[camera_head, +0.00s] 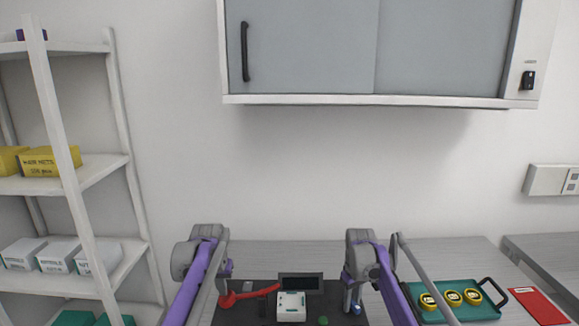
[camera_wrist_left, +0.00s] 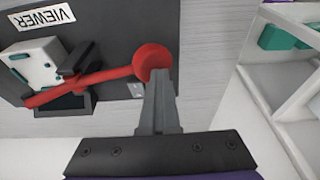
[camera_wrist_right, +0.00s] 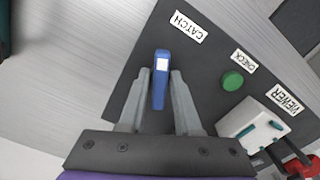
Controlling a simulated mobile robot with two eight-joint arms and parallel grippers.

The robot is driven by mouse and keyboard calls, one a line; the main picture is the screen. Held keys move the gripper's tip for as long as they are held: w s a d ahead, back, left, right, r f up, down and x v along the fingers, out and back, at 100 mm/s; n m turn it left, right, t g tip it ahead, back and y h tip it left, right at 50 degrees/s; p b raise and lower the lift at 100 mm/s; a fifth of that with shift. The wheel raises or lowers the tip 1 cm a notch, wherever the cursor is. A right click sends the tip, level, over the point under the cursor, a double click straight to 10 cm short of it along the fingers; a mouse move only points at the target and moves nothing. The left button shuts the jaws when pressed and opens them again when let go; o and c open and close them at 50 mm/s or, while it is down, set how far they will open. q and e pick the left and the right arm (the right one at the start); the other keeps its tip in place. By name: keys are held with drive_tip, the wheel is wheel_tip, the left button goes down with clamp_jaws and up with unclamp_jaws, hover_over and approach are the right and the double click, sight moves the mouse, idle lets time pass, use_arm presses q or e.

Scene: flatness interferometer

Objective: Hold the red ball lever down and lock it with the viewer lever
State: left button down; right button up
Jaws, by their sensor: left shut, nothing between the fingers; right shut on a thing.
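The red ball lever (camera_head: 252,294) lies over the dark base plate in the head view, its ball end at left and slightly lower than its other end. In the left wrist view its red ball (camera_wrist_left: 150,60) sits right at the tips of my left gripper (camera_wrist_left: 160,76), which is shut and empty; contact looks likely. My right gripper (camera_wrist_right: 161,80) is shut on a blue lever (camera_wrist_right: 161,62) beside the CATCH label (camera_wrist_right: 188,27). The white viewer box (camera_head: 291,307) stands mid-plate, near the VIEWER label (camera_wrist_right: 285,99). A black piece (camera_wrist_left: 78,62) crosses the red arm.
A green button (camera_wrist_right: 233,80) by the CHECK label (camera_wrist_right: 243,61) lies between the catch and viewer. A green tray (camera_head: 482,312) with yellow round items and a red card (camera_head: 538,306) are at right. Shelves (camera_head: 85,178) stand left; a wall cabinet (camera_head: 370,45) hangs above.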

use_arm(q)
drive_tip(key=shift+d, duration=0.15)
use_arm(e)
drive_tip(key=n, duration=0.4)
drive_tip(key=shift+a, duration=0.15)
drive_tip(key=shift+n, duration=0.3)
drive_tip(key=shift+n, duration=0.5)
drive_tip(key=n, duration=0.3)
drive_tip(key=shift+n, duration=0.3)
drive_tip(key=shift+n, duration=1)
drive_tip(key=o, duration=0.7)
drive_tip(key=shift+n, duration=0.4)
drive_tip(key=shift+o, duration=0.2)
